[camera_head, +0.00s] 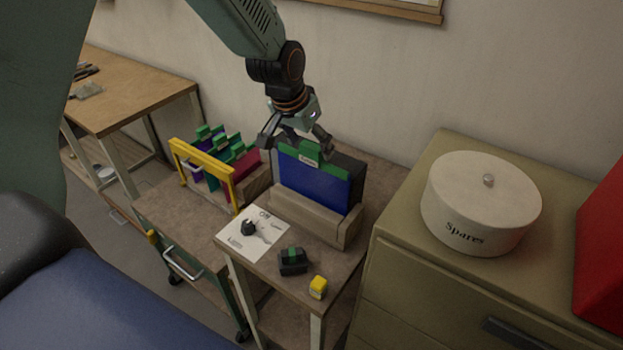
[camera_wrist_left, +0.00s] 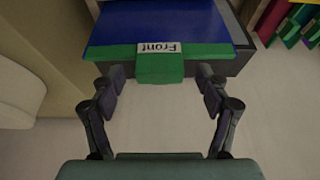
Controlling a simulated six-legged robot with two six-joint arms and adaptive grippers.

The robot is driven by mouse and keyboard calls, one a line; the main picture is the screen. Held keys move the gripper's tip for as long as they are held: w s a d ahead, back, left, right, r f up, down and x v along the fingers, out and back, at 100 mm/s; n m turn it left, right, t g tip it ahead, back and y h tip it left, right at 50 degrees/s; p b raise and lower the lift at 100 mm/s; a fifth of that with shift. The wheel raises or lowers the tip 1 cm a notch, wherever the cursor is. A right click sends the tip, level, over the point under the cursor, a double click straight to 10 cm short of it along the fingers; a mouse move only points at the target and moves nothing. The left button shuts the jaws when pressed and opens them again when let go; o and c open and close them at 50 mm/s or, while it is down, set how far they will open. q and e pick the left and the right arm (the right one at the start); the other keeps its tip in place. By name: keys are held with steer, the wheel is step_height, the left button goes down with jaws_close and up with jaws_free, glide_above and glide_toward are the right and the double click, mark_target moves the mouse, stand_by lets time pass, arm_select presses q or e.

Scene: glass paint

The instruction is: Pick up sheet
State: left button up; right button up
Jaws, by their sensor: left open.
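A blue sheet (camera_head: 312,184) with a green top edge stands upright in a wooden holder (camera_head: 300,212) on the small table. A green tab (camera_head: 307,154) sticks up from its top edge. In the left wrist view the sheet (camera_wrist_left: 160,22) has a green tab (camera_wrist_left: 160,68) with a white label reading "Front". My left gripper (camera_head: 297,148) is open just above the sheet, pointing down. In the left wrist view the fingertips (camera_wrist_left: 160,78) stand on either side of the tab, with gaps showing. My right gripper is not in view.
A yellow-framed rack (camera_head: 205,158) with coloured, green-tabbed sheets stands left. A round "Spares" tin (camera_head: 480,200) sits on the right cabinet. The wall is close behind.

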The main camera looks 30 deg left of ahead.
arm_select(q)
steer(key=shift+w+d+f, duration=0.1)
steer(key=shift+d+f, duration=0.05)
steer(key=shift+f, duration=0.25)
steer(key=shift+w+a+f, duration=0.1)
steer(key=shift+a, duration=0.1)
steer(key=shift+c, duration=1.2)
steer(key=shift+d, duration=0.15)
steer(key=c, duration=1.1)
steer(key=shift+r, duration=0.2)
